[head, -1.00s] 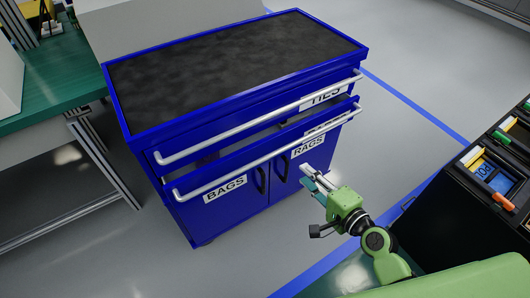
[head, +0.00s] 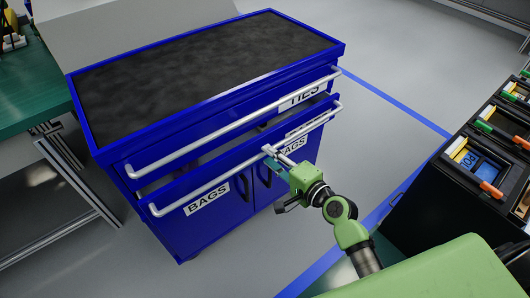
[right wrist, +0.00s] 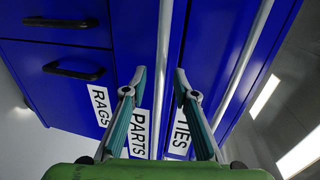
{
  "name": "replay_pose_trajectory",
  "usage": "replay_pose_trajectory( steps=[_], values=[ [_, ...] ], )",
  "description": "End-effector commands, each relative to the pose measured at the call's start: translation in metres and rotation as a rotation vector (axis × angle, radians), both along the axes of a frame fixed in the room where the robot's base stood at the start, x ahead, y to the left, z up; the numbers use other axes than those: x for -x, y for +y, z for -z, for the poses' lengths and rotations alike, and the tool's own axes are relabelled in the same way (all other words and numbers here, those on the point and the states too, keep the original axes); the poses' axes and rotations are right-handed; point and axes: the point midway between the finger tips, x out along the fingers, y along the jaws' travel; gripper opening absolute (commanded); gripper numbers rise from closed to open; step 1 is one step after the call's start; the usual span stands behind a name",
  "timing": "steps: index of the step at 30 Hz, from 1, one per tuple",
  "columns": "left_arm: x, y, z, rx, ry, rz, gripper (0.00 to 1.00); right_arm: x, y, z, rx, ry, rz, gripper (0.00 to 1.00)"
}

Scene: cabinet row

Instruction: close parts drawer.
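The blue cabinet (head: 212,75) has a TIES drawer (head: 300,95) at the top and the PARTS drawer (head: 185,185) below it. The PARTS drawer stands partly pulled out, with a dark gap behind its front. My right gripper (head: 272,156) is at its long silver handle bar (head: 215,183). In the right wrist view my right gripper (right wrist: 161,75) is open, with one teal finger on each side of the PARTS handle (right wrist: 163,40). I cannot tell whether the fingers touch it. The PARTS label (right wrist: 139,130) shows beyond the fingers. My left gripper is not in view.
Below are cupboard doors with BAGS (head: 207,199) and RAGS (head: 292,147) labels. The TIES handle (head: 235,122) runs just above the PARTS handle. A green-topped bench (head: 35,90) stands at left. Black bins (head: 480,165) stand at right. The floor between is clear.

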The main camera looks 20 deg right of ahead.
Motion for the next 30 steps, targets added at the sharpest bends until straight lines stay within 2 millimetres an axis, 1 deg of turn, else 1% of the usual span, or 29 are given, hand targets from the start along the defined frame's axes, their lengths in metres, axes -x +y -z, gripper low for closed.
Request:
replay_pose_trajectory(
  steps=[1, 6, 12, 17, 18, 21, 27, 30],
  values=[
    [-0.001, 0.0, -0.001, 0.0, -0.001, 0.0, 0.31, -0.008, 0.003, 0.001, -0.002, -0.002, 0.0, 0.27],
    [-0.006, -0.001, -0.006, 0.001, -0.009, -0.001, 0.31, -0.024, 0.009, 0.005, 0.0, -0.001, 0.0, 0.27],
    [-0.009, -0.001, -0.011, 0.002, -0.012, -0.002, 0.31, -0.029, 0.011, 0.007, 0.0, 0.001, 0.0, 0.27],
    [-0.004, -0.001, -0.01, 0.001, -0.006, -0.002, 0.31, -0.029, 0.011, 0.007, 0.0, 0.001, 0.0, 0.27],
    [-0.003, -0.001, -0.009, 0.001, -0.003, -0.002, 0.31, -0.029, 0.011, 0.007, 0.0, 0.001, 0.0, 0.24],
    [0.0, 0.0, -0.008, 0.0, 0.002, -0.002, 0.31, -0.029, 0.011, 0.007, 0.0, 0.001, 0.0, 0.0],
    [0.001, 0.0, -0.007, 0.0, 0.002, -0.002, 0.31, -0.03, 0.011, 0.007, 0.0, 0.001, 0.0, 0.0],
    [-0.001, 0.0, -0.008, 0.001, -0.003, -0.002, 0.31, -0.04, 0.014, 0.006, 0.001, -0.001, 0.0, 0.0]
  ],
)
